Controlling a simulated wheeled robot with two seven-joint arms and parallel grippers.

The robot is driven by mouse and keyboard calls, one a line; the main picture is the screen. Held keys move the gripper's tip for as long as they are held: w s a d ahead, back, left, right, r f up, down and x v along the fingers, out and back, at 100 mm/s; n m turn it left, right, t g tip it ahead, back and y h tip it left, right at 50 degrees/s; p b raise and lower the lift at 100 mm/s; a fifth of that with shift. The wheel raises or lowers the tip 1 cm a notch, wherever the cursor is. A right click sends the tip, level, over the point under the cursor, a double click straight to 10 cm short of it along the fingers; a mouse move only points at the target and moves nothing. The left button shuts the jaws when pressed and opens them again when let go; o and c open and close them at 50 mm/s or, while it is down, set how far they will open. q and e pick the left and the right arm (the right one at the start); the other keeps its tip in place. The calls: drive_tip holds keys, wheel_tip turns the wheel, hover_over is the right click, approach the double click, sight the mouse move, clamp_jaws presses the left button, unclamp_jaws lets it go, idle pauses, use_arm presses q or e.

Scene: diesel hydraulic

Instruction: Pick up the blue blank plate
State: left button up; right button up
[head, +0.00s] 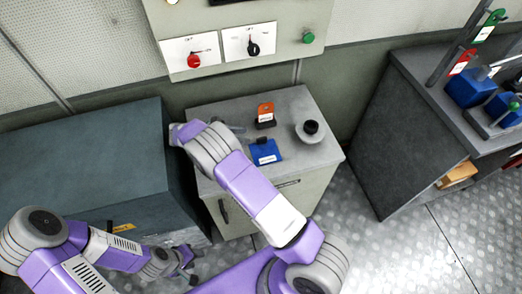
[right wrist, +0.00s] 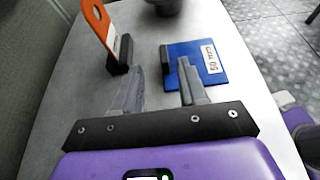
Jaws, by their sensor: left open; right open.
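The blue blank plate (head: 270,155) lies on the top of the small grey cabinet (head: 310,165). In the right wrist view the plate (right wrist: 212,76) has a white label and a dark block at its left edge. My right gripper (right wrist: 160,92) is open and empty, pointing toward the plate's side. Its right finger overlaps the plate's near left corner in the picture; I cannot tell whether they touch. Its left finger is left of the plate. In the head view this gripper is partly hidden by my wrist. My left gripper (head: 190,266) is open, low beside the blue-grey cabinet.
An orange tag (head: 265,109) stands in a black holder just behind the plate. A round grey piece with a black knob (head: 311,128) stands to the right. A switch panel (head: 240,50) is on the wall behind. A dark bench (head: 385,130) with blue blocks stands at right.

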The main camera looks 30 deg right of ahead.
sight(261, 138)
drive_tip(key=x, duration=0.4)
drive_tip(key=b+x, duration=0.1)
drive_tip(key=x, duration=0.2)
drive_tip(key=shift+s+d+f, duration=0.15)
drive_tip(key=shift+s+f, duration=0.15)
drive_tip(key=shift+f, duration=0.25)
clamp_jaws()
drive_tip(key=shift+r, duration=0.1)
